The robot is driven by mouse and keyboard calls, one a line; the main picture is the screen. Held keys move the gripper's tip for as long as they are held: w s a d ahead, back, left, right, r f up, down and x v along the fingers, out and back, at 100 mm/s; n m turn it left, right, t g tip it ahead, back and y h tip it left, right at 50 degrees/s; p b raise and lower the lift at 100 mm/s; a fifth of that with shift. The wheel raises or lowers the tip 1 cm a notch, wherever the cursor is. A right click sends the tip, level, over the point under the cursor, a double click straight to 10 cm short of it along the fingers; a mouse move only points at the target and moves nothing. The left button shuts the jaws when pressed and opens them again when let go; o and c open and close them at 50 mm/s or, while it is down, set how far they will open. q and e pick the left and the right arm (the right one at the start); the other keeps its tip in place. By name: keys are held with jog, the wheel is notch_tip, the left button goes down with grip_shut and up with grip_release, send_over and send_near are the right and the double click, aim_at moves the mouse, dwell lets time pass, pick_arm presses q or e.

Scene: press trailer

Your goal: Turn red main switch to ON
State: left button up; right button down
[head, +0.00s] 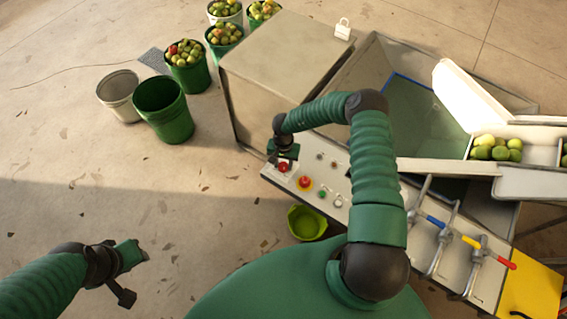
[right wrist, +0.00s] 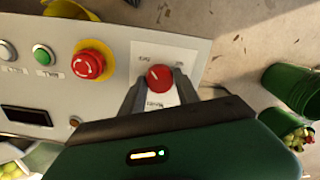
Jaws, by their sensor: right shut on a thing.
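The red main switch (right wrist: 159,77) is a round red knob on a white label plate on the control panel. In the right wrist view it sits between the two fingers of my right gripper (right wrist: 160,88), which are shut on it. In the head view the red switch (head: 283,167) shows at the panel's left end, just below my right gripper (head: 279,158). The label words beside the knob are too small to read surely. My left gripper (head: 135,255) is over the floor at lower left, away from the panel; its fingers are not clear.
A red emergency button on a yellow ring (right wrist: 92,62) and a green button (right wrist: 43,54) are beside the switch on the panel (right wrist: 115,20). Coloured levers (head: 470,242) stand at right. A green bowl (head: 307,222) is below the panel. Buckets (head: 163,108) stand at upper left.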

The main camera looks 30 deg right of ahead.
jog(key=shift+m, duration=0.3)
jog(key=m, duration=0.3)
jog(key=shift+m+p, duration=0.3)
jog(key=m, duration=0.4)
jog(key=shift+m, duration=0.3)
jog(key=m, duration=0.4)
jog(key=shift+w+p, duration=0.1)
jog(key=shift+p, duration=0.3)
jog(key=m, duration=0.4)
jog(key=shift+r+m, duration=0.1)
jog(key=shift+m, duration=0.3)
jog(key=c, duration=1.2)
grip_release()
jog(key=shift+c, duration=0.2)
jog(key=o, duration=0.3)
jog(key=shift+o, duration=0.2)
